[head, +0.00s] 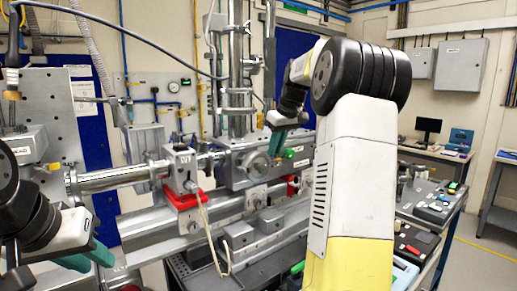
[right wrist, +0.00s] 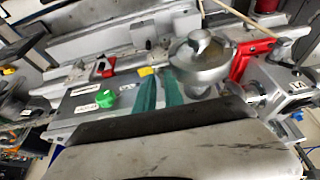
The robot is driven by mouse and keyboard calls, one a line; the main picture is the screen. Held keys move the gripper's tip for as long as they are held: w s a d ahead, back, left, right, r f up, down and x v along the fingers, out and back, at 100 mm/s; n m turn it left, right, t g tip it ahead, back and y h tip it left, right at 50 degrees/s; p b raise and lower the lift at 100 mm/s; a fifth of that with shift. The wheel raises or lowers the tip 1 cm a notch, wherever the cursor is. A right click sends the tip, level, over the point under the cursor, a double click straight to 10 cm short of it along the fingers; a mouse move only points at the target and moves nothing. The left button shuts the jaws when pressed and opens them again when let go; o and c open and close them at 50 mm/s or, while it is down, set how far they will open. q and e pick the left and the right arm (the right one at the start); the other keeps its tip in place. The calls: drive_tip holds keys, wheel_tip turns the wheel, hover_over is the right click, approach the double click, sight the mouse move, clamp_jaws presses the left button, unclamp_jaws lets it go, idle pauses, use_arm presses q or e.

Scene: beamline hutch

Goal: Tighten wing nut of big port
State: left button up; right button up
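The big port (head: 257,162) is a round metal fitting on the front of the grey chamber block in the head view. In the right wrist view it is a shiny metal dome (right wrist: 200,72) with a wing-shaped nut (right wrist: 199,43) on top. My right gripper (head: 277,143) has teal fingers and is beside the port in the head view. In the right wrist view its fingers (right wrist: 160,92) are slightly apart, empty, just left of the dome; contact cannot be told. My left gripper (head: 88,257) is low at the left, its teal fingers apart and empty.
A green knob (head: 289,153) is close to my right gripper; it also shows in the right wrist view (right wrist: 105,97). A steel beam pipe (head: 110,180) and red clamp (head: 183,199) lie left of the port. A bench with tools (head: 435,210) stands at right.

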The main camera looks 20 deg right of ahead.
clamp_jaws()
idle(1.3)
drive_tip(key=m+h, duration=0.1)
drive_tip(key=m, duration=0.2)
drive_tip(key=m+h, duration=0.1)
drive_tip(key=m, duration=0.2)
drive_tip(key=a+m+h, duration=0.1)
drive_tip(key=m, duration=0.1)
drive_tip(key=shift+m, duration=0.4)
drive_tip(key=m, duration=0.2)
drive_tip(key=m+h, duration=0.1)
drive_tip(key=shift+w+a+r+m+g+h, duration=0.1)
drive_tip(key=shift+w+m+g+h, duration=0.05)
drive_tip(key=shift+m+g+h, duration=0.2)
drive_tip(key=m, duration=0.1)
drive_tip(key=m+g, duration=0.1)
drive_tip(key=m, duration=0.1)
drive_tip(key=m+g+h, duration=0.1)
drive_tip(key=m, duration=0.1)
drive_tip(key=shift+w+a+m, duration=0.1)
drive_tip(key=shift+w+m, duration=0.15)
drive_tip(key=m, duration=0.2)
drive_tip(key=m+g, duration=0.1)
drive_tip(key=m, duration=0.1)
drive_tip(key=m+g, duration=0.1)
drive_tip(key=m, duration=0.1)
drive_tip(key=shift+w+m+g, duration=0.25)
drive_tip(key=shift+m, duration=0.05)
